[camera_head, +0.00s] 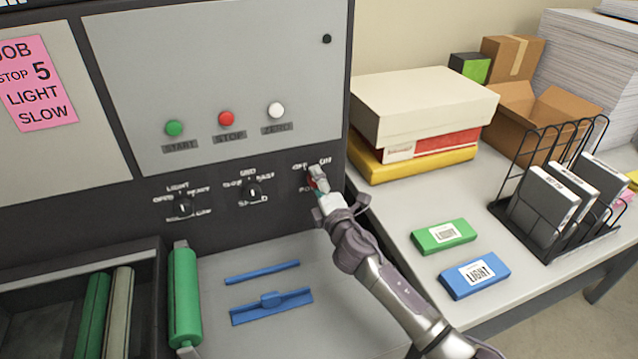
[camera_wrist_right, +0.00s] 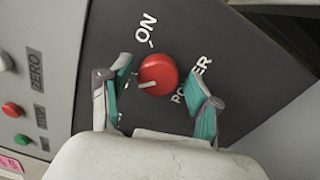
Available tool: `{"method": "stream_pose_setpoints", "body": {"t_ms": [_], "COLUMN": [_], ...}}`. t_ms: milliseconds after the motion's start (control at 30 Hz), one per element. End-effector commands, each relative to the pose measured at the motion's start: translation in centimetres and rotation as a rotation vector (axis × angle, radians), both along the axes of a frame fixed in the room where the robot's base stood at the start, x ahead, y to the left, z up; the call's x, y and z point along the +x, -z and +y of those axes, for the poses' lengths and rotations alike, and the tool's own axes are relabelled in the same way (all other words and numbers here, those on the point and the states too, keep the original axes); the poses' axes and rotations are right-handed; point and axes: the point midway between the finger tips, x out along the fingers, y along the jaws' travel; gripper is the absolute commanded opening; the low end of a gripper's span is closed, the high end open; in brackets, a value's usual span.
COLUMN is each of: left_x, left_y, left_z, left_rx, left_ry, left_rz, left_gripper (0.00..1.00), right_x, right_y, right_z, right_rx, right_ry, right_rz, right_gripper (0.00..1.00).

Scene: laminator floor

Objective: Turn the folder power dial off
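The folder power dial is a round red knob (camera_wrist_right: 158,75) on the dark panel. In the right wrist view its pale pointer mark lies on the knob's left side, not towards the ON label (camera_wrist_right: 146,27). OFF is not visible there. My right gripper (camera_wrist_right: 158,70) is open, with one teal-padded finger on each side of the knob and gaps between. In the head view the right gripper (camera_head: 319,183) is at the power dial and covers most of it, below the OFF and ON labels. My left gripper is not in view.
The light dial (camera_head: 182,208) and speed dial (camera_head: 252,193) are to the left on the same panel. Green, red and white buttons (camera_head: 276,110) sit above. Below are a green roller (camera_head: 184,300) and blue parts (camera_head: 270,305). A table with boxes and a wire rack (camera_head: 520,190) stands right.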

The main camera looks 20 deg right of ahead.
Motion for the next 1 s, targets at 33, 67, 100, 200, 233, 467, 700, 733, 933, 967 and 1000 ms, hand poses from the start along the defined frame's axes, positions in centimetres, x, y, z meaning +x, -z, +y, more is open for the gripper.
{"method": "stream_pose_setpoints", "body": {"t_ms": [33, 67, 100, 200, 233, 467, 700, 733, 933, 967, 1000], "left_x": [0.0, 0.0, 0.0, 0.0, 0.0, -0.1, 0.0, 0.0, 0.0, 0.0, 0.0], "left_y": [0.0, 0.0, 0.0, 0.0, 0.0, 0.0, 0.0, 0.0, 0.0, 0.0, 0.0], "left_z": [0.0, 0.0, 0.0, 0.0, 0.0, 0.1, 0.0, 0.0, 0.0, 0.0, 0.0], "left_rx": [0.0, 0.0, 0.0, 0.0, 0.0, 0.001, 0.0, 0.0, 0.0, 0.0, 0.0], "left_ry": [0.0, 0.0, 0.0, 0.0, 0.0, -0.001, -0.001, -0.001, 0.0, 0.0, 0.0], "left_rz": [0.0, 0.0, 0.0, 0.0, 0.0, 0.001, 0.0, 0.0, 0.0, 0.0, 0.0], "left_gripper": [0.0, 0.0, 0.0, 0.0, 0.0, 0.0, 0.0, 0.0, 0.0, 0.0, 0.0], "right_x": [0.0, 0.0, 0.0, 0.0, 0.0, -1.6, -6.7, -7.4, -10.7, -11.0, -11.3], "right_y": [0.0, 0.0, 0.0, 0.0, 0.0, 0.1, 0.4, 0.4, 0.5, 0.5, 0.5], "right_z": [0.0, 0.0, 0.0, 0.0, 0.0, 0.0, -0.2, -0.2, -0.3, -0.4, -0.4], "right_rx": [0.001, 0.001, 0.001, 0.002, 0.002, 0.002, 0.003, 0.003, 0.002, 0.003, 0.002], "right_ry": [0.0, 0.0, 0.0, 0.0, 0.0, -0.002, -0.002, -0.001, -0.001, -0.001, -0.001], "right_rz": [0.0, 0.0, 0.0, -0.001, -0.001, 0.0, 0.002, 0.003, 0.002, 0.001, 0.002], "right_gripper": [0.68, 0.68, 0.68, 0.68, 0.68, 0.68, 0.68, 0.68, 0.68, 0.68, 0.68]}}
